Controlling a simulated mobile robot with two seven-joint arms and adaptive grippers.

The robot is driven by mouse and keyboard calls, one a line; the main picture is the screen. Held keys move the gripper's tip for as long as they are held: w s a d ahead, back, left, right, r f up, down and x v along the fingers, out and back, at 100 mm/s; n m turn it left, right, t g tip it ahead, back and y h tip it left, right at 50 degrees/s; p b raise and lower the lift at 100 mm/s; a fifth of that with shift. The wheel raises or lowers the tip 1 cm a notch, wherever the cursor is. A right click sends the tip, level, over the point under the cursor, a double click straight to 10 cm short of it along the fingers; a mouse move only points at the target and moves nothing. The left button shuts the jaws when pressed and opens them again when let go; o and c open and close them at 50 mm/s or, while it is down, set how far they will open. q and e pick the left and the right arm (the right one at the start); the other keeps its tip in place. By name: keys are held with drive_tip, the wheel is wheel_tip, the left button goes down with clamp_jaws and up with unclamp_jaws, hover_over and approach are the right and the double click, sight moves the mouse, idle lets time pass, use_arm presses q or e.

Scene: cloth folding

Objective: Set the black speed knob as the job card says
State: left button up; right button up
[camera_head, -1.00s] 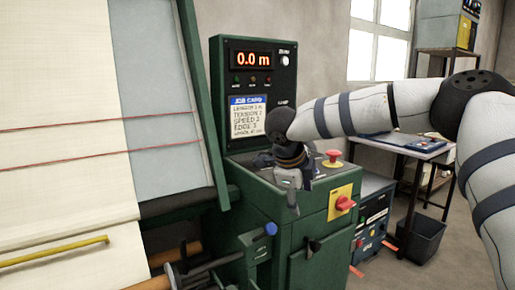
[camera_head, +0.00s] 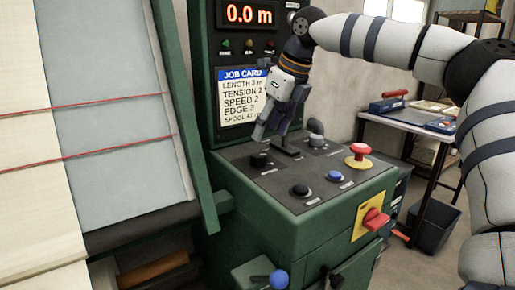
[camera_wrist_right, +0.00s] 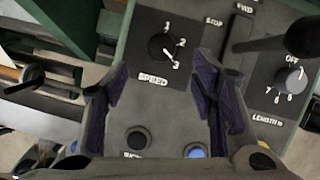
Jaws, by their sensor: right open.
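The black speed knob (camera_head: 259,160) sits at the back left of the console top. In the wrist view the knob (camera_wrist_right: 162,47) is above the word SPEED, with 1, 2 and 3 around its right side; its white mark seems to point toward 3. In the wrist view the fingers (camera_wrist_right: 163,88) stand on either side, lower than the knob. My left gripper is not in view.
Near the knob are a black lever (camera_head: 284,146), a grey length knob (camera_head: 316,140), a red mushroom button (camera_head: 358,155), a black button (camera_head: 300,191) and a blue button (camera_head: 334,176). A red switch (camera_head: 372,219) is on the front. The loom cloth (camera_head: 105,110) is at left.

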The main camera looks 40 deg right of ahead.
sight(259, 155)
drive_tip(key=x, duration=0.7)
drive_tip(key=shift+w+d+f, duration=0.15)
drive_tip(key=shift+w+f, duration=0.1)
drive_tip(key=shift+f, duration=0.1)
drive_tip(key=shift+c, duration=0.2)
drive_tip(key=c, duration=1.1)
